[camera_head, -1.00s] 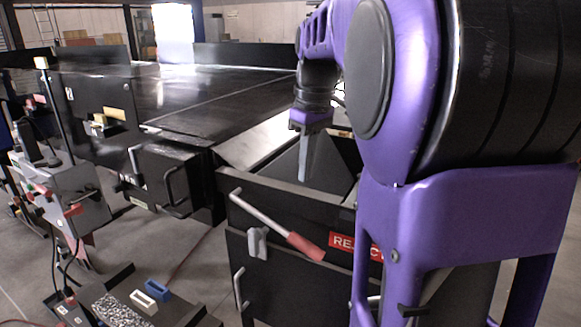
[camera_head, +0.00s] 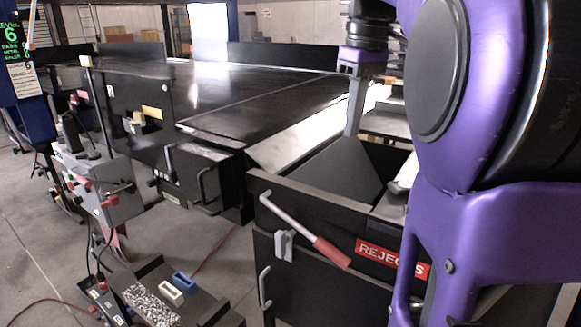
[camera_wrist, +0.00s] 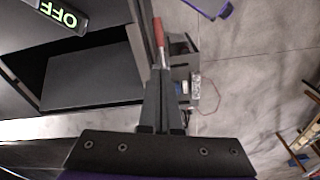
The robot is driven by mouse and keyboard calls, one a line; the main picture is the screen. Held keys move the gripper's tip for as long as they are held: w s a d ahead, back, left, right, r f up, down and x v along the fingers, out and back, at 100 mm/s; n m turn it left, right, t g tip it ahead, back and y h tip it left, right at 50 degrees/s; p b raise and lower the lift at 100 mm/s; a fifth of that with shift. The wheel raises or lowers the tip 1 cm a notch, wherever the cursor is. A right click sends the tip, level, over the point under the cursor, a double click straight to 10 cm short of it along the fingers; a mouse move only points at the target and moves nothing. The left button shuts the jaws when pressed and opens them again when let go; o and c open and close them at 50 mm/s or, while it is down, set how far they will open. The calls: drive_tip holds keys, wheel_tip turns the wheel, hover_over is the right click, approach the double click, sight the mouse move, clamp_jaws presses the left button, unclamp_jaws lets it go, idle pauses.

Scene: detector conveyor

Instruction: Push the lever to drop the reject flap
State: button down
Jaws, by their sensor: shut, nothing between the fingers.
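The lever (camera_head: 333,252), a pale rod with a red grip, slants down to the right across the reject bin's front in the head view. Its red grip also shows beyond my fingers in the wrist view (camera_wrist: 158,35). A dark sloping plate (camera_head: 335,175) lies over the bin's opening; it may be the reject flap, and it looks like the dark panel (camera_wrist: 90,75) in the wrist view. My gripper (camera_head: 353,132) points down above this plate, behind the lever and apart from it. Its fingers are shut and empty.
The black reject bin (camera_head: 285,182) carries a red REJECTS label (camera_head: 375,252). The conveyor belt (camera_head: 250,105) stretches behind it. A control box (camera_head: 200,180) with a handle stands left of the bin. A tray with small blocks (camera_head: 172,290) is at the lower left.

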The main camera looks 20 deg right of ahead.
wheel_tip(320, 180, up, 6)
drive_tip(key=shift+s, duration=0.25)
drive_tip(key=shift+d+r, duration=0.1)
idle(1.4)
